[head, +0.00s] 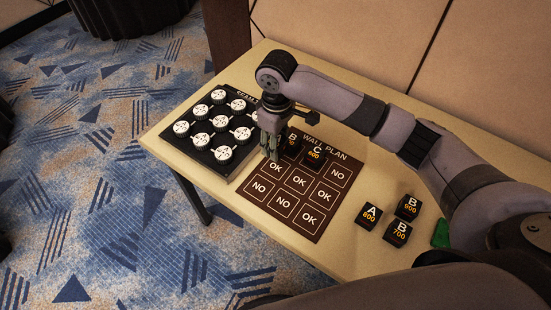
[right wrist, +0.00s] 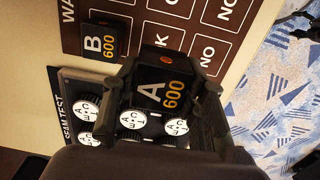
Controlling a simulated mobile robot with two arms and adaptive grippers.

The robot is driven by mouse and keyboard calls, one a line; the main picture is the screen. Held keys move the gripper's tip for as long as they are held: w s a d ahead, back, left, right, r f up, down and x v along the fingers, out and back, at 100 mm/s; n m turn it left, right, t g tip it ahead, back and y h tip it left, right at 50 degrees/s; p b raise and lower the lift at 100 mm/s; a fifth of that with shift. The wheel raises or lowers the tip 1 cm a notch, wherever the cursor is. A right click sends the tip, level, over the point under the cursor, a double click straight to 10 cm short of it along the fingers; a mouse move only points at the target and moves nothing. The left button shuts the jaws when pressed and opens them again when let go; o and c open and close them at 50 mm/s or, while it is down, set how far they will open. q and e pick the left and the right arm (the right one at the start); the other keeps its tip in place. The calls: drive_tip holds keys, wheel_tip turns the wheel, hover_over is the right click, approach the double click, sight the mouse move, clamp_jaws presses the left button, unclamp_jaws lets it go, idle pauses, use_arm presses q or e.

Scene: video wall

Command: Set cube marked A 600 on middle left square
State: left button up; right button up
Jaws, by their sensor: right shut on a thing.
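My right gripper (head: 270,150) is shut on the black cube marked A 600 (right wrist: 160,85), clear between its fingers in the right wrist view. The head view shows the fingers pointing down by the left edge of the brown WALL PLAN mat (head: 321,218), close to its middle left square marked OK (head: 276,168). The fingers hide the held cube there, and I cannot tell whether it touches the mat. Cube B (head: 293,146) sits on the top left square and reads B 600 in the right wrist view (right wrist: 98,43). Cube C 600 (head: 315,156) sits top middle. My left gripper is out of view.
A black board (head: 222,165) with several white round knobs lies close to the mat's left. The wooden table's (head: 340,258) front edge is clear.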

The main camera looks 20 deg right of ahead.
sight(276, 167)
wheel_tip(276, 167, down, 8)
drive_tip(key=shift+r, duration=0.15)
idle(0.4)
drive_tip(key=o, duration=1.2)
wheel_tip(276, 167, up, 12)
drive_tip(key=shift+a+r, duration=0.1)
